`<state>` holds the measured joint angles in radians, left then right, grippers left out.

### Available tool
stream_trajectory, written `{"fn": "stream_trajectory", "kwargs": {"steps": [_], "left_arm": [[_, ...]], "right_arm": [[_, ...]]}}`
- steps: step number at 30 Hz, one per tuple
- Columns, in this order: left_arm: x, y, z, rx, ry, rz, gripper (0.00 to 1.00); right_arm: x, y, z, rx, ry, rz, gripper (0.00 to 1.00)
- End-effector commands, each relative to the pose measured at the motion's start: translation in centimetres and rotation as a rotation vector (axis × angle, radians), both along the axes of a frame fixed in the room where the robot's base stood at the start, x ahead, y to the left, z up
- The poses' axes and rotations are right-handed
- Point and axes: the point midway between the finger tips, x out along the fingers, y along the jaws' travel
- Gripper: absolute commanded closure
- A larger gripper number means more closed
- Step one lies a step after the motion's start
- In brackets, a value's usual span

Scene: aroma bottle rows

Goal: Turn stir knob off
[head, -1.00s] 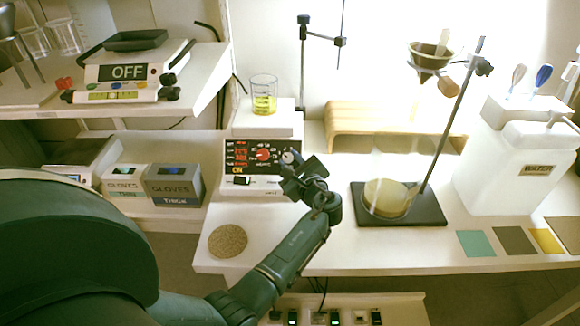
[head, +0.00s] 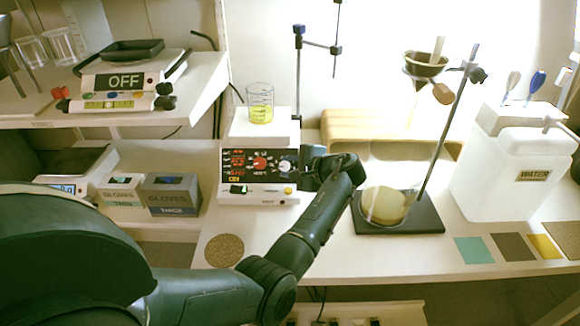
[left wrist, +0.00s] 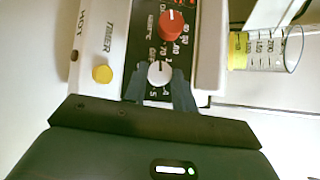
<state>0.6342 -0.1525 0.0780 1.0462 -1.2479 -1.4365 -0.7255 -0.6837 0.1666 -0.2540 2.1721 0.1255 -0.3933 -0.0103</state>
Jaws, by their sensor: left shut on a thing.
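The hot plate stirrer (head: 262,196) stands on the bench with a dark front panel. Its pale stir knob (head: 286,166) sits on the panel's right side, right of a red knob (head: 259,163). In the left wrist view the white stir knob (left wrist: 160,72) lies between the fingers of my left gripper (left wrist: 160,84), which is shut on it. In the head view my left gripper (head: 299,165) reaches the knob from the right, partly hiding that end of the panel. The red knob (left wrist: 171,25) shows farther up in the wrist view. My right gripper is not in view.
A beaker of yellow liquid (head: 260,104) stands on the hot plate's top. A flask (head: 386,205) on a dark stand base (head: 420,222) is close right of my left forearm. Glove boxes (head: 172,195) stand left. A cork mat (head: 224,250) lies in front.

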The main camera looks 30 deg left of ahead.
Motion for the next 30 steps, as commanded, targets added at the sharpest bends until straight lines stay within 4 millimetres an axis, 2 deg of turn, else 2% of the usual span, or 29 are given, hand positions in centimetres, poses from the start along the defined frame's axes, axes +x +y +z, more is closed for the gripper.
{"fn": "stream_trajectory", "kwargs": {"steps": [20,21,28,30], "left_arm": [[0.03,0.04,0.0,-0.047,-0.028,0.046,0.96],[0.02,0.04,0.0,-0.047,-0.028,0.045,0.72],[0.03,0.05,0.02,-0.046,-0.028,0.045,0.54],[0.03,0.05,0.04,-0.046,-0.028,0.045,0.51]], "right_arm": [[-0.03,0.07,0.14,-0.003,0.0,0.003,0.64],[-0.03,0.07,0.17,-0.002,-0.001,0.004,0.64],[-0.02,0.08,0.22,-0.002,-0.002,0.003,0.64],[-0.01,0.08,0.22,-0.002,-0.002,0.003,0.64]]}}
